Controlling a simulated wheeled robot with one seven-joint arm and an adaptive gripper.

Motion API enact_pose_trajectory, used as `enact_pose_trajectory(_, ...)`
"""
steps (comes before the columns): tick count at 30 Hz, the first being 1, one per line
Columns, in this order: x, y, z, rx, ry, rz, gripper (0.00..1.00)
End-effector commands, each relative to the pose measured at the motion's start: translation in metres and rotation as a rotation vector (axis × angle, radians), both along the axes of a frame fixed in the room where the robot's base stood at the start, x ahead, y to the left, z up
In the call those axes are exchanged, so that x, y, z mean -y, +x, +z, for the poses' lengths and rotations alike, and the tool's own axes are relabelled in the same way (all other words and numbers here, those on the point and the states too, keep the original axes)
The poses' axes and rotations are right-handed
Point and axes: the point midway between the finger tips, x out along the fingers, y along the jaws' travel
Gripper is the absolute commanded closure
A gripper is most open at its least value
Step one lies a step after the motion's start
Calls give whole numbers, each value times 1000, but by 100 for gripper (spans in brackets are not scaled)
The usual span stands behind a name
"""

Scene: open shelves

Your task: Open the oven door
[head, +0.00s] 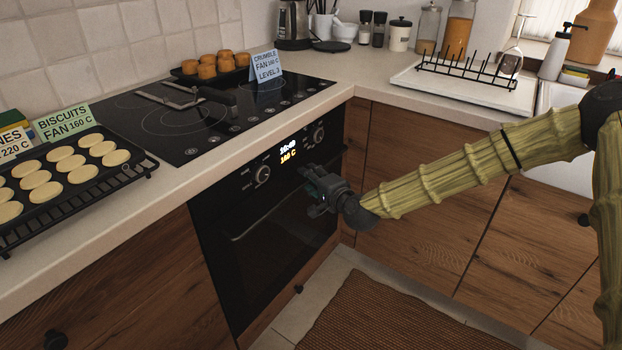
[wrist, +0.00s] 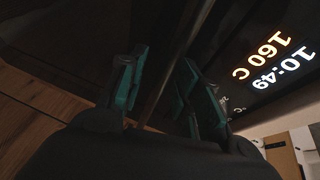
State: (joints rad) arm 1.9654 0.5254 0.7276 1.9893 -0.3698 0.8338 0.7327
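The black built-in oven's door (head: 280,265) is shut, under the counter in the head view. Its thin bar handle (head: 258,224) runs across the top of the door. My gripper (head: 313,184) is in front of the oven's right part, near the handle's right end. In the wrist view, the two teal-padded fingers of my gripper (wrist: 162,65) stand apart, with the handle (wrist: 170,75) running between them. Gaps show on both sides of the bar, so the fingers do not appear to press on it. The oven display (head: 288,153) reads 10:49 and 160 C.
Knobs (head: 262,174) sit on the panel above the door. A tray of biscuits (head: 55,178) stands on the counter at left, and a tray of brown crumbles (head: 208,68) is behind the hob. Wooden cabinets (head: 415,180) adjoin at right. A brown mat (head: 385,315) covers the floor in front.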

Motion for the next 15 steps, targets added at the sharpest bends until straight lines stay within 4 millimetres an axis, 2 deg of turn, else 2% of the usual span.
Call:
enact_pose_trajectory(1,0,0,0,0,0,0,66)
enact_pose_trajectory(6,0,0,0,0,0,0,97)
enact_pose_trajectory(7,0,0,0,0,0,0,100)
enact_pose_trajectory(15,1,-1,-1,0,1,0,100)
